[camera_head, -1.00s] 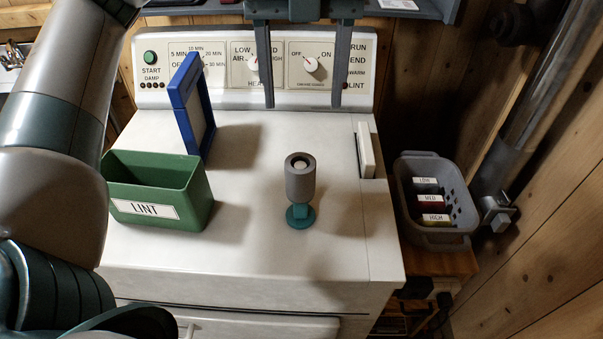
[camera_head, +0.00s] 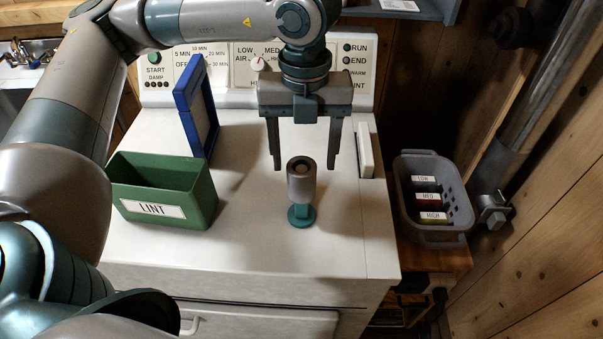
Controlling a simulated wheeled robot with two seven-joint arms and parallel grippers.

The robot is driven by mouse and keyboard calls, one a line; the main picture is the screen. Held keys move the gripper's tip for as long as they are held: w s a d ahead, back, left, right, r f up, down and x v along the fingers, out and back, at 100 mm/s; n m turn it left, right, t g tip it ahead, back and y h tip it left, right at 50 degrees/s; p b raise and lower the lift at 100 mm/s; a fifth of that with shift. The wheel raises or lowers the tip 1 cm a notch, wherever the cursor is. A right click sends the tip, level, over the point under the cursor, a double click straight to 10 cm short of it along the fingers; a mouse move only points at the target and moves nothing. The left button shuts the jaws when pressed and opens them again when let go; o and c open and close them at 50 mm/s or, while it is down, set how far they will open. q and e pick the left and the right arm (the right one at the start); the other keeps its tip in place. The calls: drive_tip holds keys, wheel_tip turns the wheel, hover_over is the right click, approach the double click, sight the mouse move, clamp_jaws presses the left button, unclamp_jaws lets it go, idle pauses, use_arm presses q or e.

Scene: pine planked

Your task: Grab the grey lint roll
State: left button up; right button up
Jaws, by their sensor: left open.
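The grey lint roll (camera_head: 301,183) stands upright on a teal stand (camera_head: 301,216) on the white dryer top. My left gripper (camera_head: 305,168) is open, its two fingers pointing down. In the picture the fingertips lie to the left and right of the roll's upper end, with a gap on each side. The gripper appears to be above or just behind the roll; its exact depth is hard to tell. Nothing is held in it. My right gripper is not in view.
A green bin marked LINT (camera_head: 163,191) stands left of the roll. A blue-framed screen (camera_head: 196,106) stands upright behind the bin. A white block (camera_head: 364,150) is at the right edge of the dryer top (camera_head: 255,250). A grey basket (camera_head: 433,200) sits beyond it. The dryer top's front is clear.

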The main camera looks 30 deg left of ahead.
sight(301, 169)
use_arm(q)
drive_tip(key=shift+f, duration=0.3)
drive_tip(key=shift+s+a+f+p, duration=0.1)
drive_tip(key=shift+s+f+p, duration=0.05)
drive_tip(key=shift+f+p, duration=0.55)
wheel_tip(301, 169, down, 3)
drive_tip(key=shift+s+a+r+p, duration=0.1)
drive_tip(key=shift+p, duration=0.65)
drive_tip(key=shift+f, duration=0.5)
drive_tip(key=shift+c, duration=0.2)
drive_tip(key=c, duration=1.1)
drive_tip(key=shift+r, duration=0.1)
